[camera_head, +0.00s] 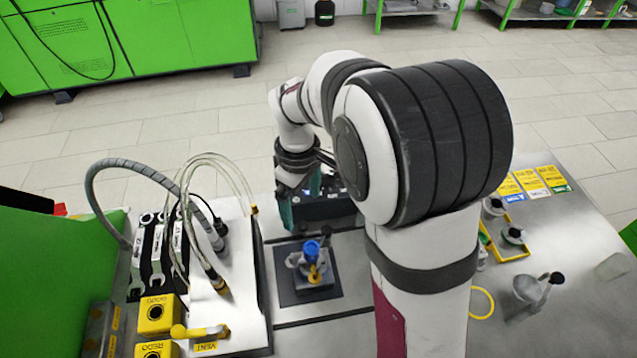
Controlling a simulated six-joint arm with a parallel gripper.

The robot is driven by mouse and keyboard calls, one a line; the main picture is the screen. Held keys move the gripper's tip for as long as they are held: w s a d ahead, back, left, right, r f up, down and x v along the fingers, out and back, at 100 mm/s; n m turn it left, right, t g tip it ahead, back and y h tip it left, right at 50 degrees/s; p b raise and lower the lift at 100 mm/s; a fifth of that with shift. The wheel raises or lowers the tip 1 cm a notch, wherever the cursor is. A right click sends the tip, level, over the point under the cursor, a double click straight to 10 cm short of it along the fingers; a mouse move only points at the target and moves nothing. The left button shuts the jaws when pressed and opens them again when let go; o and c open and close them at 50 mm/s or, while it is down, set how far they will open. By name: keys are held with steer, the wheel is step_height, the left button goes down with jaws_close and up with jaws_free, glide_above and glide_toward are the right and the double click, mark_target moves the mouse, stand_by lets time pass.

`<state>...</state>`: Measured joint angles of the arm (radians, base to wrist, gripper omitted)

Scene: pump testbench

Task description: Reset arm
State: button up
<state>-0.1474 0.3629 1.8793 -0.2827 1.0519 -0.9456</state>
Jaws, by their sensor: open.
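My arm rises at the middle right of the head view and bends over the bench. My gripper (286,208) hangs from the wrist with teal fingers, pointing down, behind and a little left of the small pump part. It is open; I see nothing held in it. The pump part (312,265), with a blue cap and a yellow piece, stands on a dark square plate (332,290). My gripper is apart from it. My arm hides part of the bench behind it.
At left are a white panel (243,320) with hoses, wrenches (158,262) and yellow GOOD and REDO boxes (156,314). At right are a yellow tray (510,252), a funnel-like vessel (530,289) and label cards (535,182). A dark box (322,211) lies near the gripper.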

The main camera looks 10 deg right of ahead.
steer(key=s+d+r+m+y, duration=0.1)
steer(key=s+r+m, duration=0.2)
steer(key=s+m, duration=0.4)
steer(key=s+d+r+m, duration=0.1)
steer(key=s+r+m, duration=0.2)
steer(key=s, duration=1.4)
steer(key=m, duration=0.4)
steer(key=shift+r+m+y, duration=0.2)
steer(key=shift+m+y, duration=0.2)
